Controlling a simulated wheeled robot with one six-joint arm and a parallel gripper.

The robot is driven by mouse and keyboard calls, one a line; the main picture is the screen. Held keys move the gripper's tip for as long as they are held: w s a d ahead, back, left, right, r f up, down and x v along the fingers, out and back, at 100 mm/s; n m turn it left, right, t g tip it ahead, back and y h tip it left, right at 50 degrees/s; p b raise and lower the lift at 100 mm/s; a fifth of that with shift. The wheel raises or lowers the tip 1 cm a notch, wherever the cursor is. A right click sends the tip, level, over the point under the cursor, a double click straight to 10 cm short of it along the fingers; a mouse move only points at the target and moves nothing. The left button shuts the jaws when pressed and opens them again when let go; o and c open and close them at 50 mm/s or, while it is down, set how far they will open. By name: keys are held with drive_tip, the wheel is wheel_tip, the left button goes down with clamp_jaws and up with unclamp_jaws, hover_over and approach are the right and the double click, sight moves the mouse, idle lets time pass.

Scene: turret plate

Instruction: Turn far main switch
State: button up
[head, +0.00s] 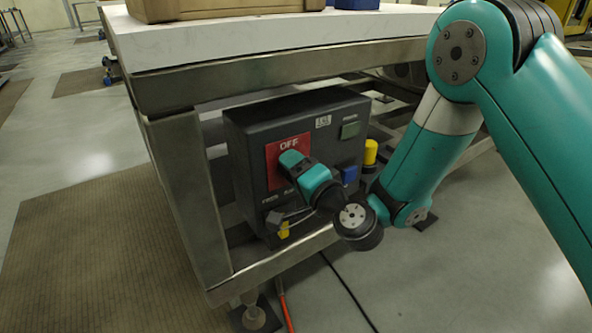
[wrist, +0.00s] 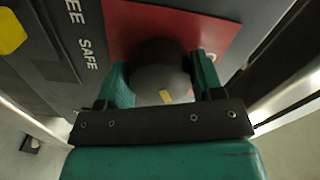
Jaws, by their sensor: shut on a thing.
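A dark control box (head: 240,148) sits under the workbench in the head view, with a red plate (head: 274,152) marked OFF on its front. In the wrist view a round dark knob (wrist: 160,68) with a small yellow mark stands in front of the red plate (wrist: 125,22). My gripper (wrist: 163,82) has its two green fingers on either side of the knob, shut on it. In the head view my gripper (head: 292,165) reaches to the red plate and hides the knob there.
The bench's metal frame (head: 190,190) runs above, beside and below the box. Open floor lies in front.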

drive_tip(key=m, duration=0.5)
drive_tip(key=shift+w+d+r+m, duration=0.1)
drive_tip(key=shift+w+d+m, duration=0.1)
drive_tip(key=shift+m, duration=0.2)
idle(0.4)
drive_tip(key=o, duration=0.8)
drive_tip(key=shift+o, duration=0.6)
drive_tip(key=shift+s+a, duration=0.1)
drive_tip(key=shift+s, duration=0.1)
